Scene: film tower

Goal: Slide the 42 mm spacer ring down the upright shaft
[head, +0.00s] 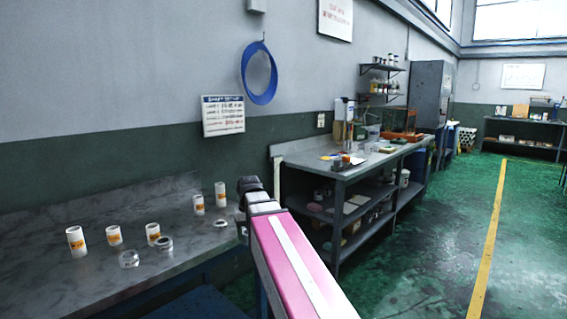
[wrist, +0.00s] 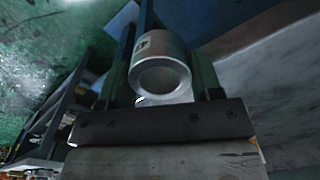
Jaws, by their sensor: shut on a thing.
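My gripper (wrist: 160,78) is shut on a pale grey ring (wrist: 168,48), which sits between its two dark fingers in the wrist view. The ring is a short thick-walled cylinder with its round bore facing the camera and a small marking on its side. In the head view my gripper (head: 250,188) is above the right end of the grey bench (head: 170,262), and the held ring cannot be made out there. I cannot make out the upright shaft in either view; my arm covers part of the bench end.
Several white cylinders with orange labels stand on the bench, one tall at the left (head: 76,242). A clear ring (head: 129,259), a metal ring (head: 163,244) and a flat disc (head: 220,223) lie near them. A second workbench (head: 345,172) with clutter stands beyond. Green floor is open at right.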

